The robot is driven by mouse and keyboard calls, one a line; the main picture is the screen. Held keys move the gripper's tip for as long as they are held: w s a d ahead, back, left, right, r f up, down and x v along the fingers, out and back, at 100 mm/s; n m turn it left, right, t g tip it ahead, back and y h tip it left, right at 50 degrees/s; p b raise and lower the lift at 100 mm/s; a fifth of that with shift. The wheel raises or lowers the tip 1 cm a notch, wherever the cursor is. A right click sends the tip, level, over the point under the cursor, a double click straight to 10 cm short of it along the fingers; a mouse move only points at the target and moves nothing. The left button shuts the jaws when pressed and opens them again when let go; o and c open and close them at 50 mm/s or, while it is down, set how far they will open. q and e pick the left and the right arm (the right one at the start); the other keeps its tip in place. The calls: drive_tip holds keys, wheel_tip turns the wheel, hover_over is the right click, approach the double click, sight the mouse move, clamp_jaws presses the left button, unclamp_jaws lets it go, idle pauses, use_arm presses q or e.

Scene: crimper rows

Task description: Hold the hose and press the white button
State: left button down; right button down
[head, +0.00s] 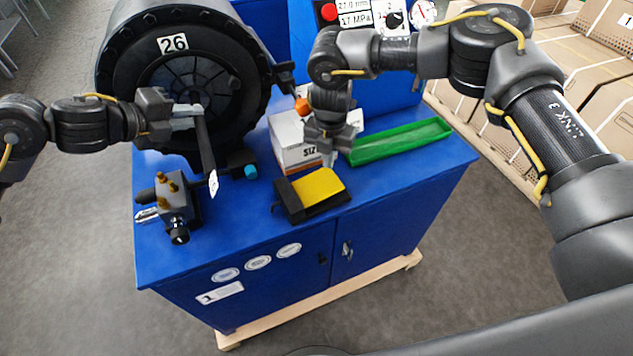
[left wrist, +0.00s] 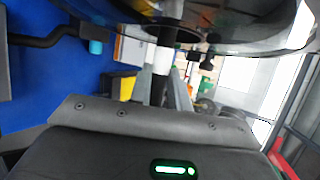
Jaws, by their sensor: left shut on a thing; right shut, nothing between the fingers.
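A black hose (head: 206,148) sticks out of the middle of the round black crimper head (head: 118,75) marked 26, with a white part at its near end. My left gripper (head: 198,110) is shut on the hose close to the crimper opening. In the left wrist view the hose (left wrist: 174,12) runs between the fingers (left wrist: 165,88), with a white band (left wrist: 162,60) on it. My right gripper (head: 330,155) points down, shut and empty, in front of a white box and above and behind a yellow pad. I cannot make out a white button; my right arm covers part of the control panel (head: 357,20).
The blue cabinet (head: 260,232) carries a green tray (head: 405,140), the white box (head: 286,135), the yellow pad (head: 320,186) on a black base, and a dark fitting block (head: 175,200) with brass knobs. A teal-tipped black part (head: 250,171) lies near the hose. Cartons (head: 590,70) stand at right.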

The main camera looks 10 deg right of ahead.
idle(0.5)
